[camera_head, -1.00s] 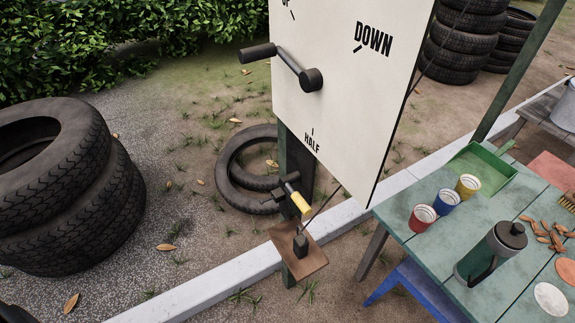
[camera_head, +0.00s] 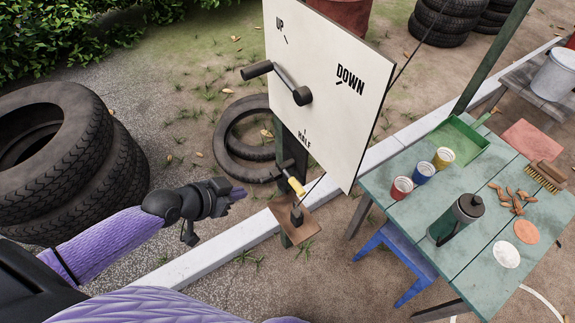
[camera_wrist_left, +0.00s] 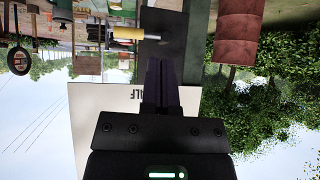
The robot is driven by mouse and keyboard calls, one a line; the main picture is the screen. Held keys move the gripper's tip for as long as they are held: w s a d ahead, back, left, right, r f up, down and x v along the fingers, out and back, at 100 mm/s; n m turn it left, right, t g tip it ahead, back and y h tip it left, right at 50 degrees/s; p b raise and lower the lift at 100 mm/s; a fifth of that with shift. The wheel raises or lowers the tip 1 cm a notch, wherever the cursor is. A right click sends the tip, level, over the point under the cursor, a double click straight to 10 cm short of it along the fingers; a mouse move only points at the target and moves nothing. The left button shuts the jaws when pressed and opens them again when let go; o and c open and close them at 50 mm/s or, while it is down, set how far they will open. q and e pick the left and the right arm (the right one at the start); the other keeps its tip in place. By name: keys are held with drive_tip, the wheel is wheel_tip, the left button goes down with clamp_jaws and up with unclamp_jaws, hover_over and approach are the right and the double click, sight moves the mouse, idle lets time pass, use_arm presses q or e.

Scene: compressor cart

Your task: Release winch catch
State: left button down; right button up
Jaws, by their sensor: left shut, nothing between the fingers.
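The winch board (camera_head: 325,85) is a white panel marked UP, DOWN and HALF. Its black crank (camera_head: 277,81) points left, towards the side marked UP. Below the board, a catch with a yellow grip (camera_head: 296,186) sits on the dark green post. The yellow grip also shows in the left wrist view (camera_wrist_left: 128,33), where the scene appears upside down. My left gripper (camera_head: 243,193) is shut and empty, left of the catch and apart from it. Its closed fingers (camera_wrist_left: 162,65) point towards the post area. My right gripper is not in view.
A brown plate with a black block (camera_head: 297,214) is below the catch. A green table (camera_head: 395,235) with cups and a flask stands right, a blue stool (camera_head: 398,262) beneath its edge. Stacked tyres (camera_head: 60,160) stand left. A pale kerb (camera_head: 215,245) crosses the ground.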

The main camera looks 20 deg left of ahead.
use_arm(q)
drive_tip(key=d+r+m+h, duration=0.1)
drive_tip(key=d+r+h, duration=0.1)
drive_tip(key=r, duration=0.5)
drive_tip(key=shift+d+m+p, duration=0.3)
drive_tip(key=shift+d, duration=0.5)
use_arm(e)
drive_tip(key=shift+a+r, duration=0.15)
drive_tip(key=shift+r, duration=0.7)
use_arm(q)
drive_tip(key=s+a+f+b+x, duration=0.1)
drive_tip(key=b+x, duration=0.3)
drive_tip(key=x, duration=0.9)
drive_tip(key=shift+s+f, duration=0.15)
drive_tip(key=shift+f, duration=0.55)
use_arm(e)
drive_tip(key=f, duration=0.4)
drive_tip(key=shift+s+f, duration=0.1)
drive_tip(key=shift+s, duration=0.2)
